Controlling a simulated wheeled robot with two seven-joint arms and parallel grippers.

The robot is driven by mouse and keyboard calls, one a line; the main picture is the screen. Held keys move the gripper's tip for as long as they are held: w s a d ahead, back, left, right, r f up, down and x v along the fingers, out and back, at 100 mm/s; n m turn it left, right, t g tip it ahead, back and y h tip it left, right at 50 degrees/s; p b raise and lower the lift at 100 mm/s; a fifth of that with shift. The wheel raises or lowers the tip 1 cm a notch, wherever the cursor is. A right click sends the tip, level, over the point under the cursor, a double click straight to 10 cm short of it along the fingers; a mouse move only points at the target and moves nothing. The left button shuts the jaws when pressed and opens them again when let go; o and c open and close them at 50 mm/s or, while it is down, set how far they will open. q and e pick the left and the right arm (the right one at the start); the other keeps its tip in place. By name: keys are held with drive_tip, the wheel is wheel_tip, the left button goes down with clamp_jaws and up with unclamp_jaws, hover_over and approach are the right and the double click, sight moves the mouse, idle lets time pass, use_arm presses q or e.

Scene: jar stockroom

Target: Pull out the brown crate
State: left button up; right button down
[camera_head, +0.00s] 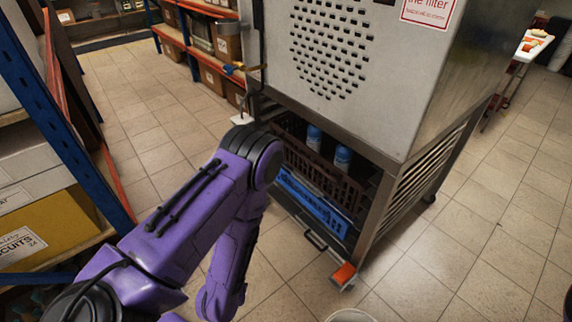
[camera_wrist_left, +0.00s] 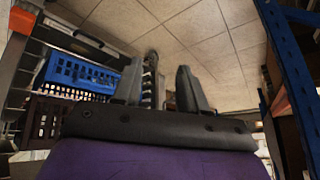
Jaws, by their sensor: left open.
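The brown crate (camera_head: 322,174) sits in the open lower bay of a metal stand, under a grey machine. Its slatted front faces the aisle, and blue-and-white jars (camera_head: 342,158) stand in it. Its left end is partly hidden behind my purple left arm. A blue crate (camera_head: 318,206) lies below it. The left wrist view appears upside down; there the brown crate (camera_wrist_left: 48,118) is at the left edge, beside the blue crate (camera_wrist_left: 82,76). My left gripper (camera_wrist_left: 160,88) is open with nothing between its fingers, apart from both crates. My right gripper is not in view.
The grey machine (camera_head: 345,60) stands above the bay. An orange-tipped foot or pedal (camera_head: 344,275) juts out at its base. A blue-framed shelf with boxes (camera_head: 45,228) stands close on the left. Tiled floor (camera_head: 480,235) is clear on the right.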

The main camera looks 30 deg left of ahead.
use_arm(q)
drive_tip(key=w+a+f+m+t+b, duration=0.2)
drive_tip(key=w+m+t+b, duration=0.3)
drive_tip(key=w, duration=0.7)
drive_tip(key=w+a+f+m+t+b, duration=0.25)
drive_tip(key=w+m+b, duration=0.4)
drive_tip(key=w, duration=0.65)
drive_tip(key=w+r+m+t+h+b, duration=0.1)
drive_tip(key=w+r+m+t+b, duration=0.2)
drive_tip(key=w, duration=0.9)
drive_tip(key=w+r+m+t+h+b, duration=0.1)
drive_tip(key=w+r+m+t+b, duration=0.3)
drive_tip(key=w+r, duration=0.5)
drive_tip(key=w+m+b, duration=0.2)
drive_tip(key=w+b, duration=0.1)
drive_tip(key=shift+r+h+b, duration=0.3)
drive_tip(key=shift+b, duration=0.1)
drive_tip(key=shift+d, duration=0.15)
clamp_jaws()
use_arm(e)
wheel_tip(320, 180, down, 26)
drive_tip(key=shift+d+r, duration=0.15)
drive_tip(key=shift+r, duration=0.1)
